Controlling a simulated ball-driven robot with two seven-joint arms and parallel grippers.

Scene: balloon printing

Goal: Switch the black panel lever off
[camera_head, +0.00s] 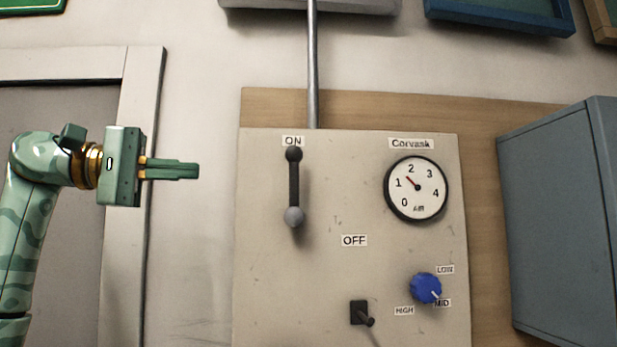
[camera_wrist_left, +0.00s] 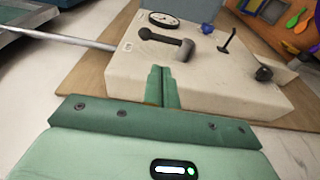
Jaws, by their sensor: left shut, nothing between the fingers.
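The panel (camera_head: 340,280) is a pale box on the wall. The OFF label (camera_head: 354,240) sits to the lower right of that knob. My left gripper (camera_head: 196,171) is shut and empty, left of the panel and apart from the lever, fingers pointing right. In the left wrist view the shut fingers (camera_wrist_left: 162,84) are in front of the panel, near the lever (camera_wrist_left: 165,41). My right gripper is out of view.
A round gauge (camera_head: 416,188), a blue knob (camera_head: 426,288) and a small black switch (camera_head: 361,314) are also on the panel. A metal pipe (camera_head: 313,70) rises above it. A blue-grey cabinet (camera_head: 565,220) stands at right, a door frame (camera_head: 140,150) at left.

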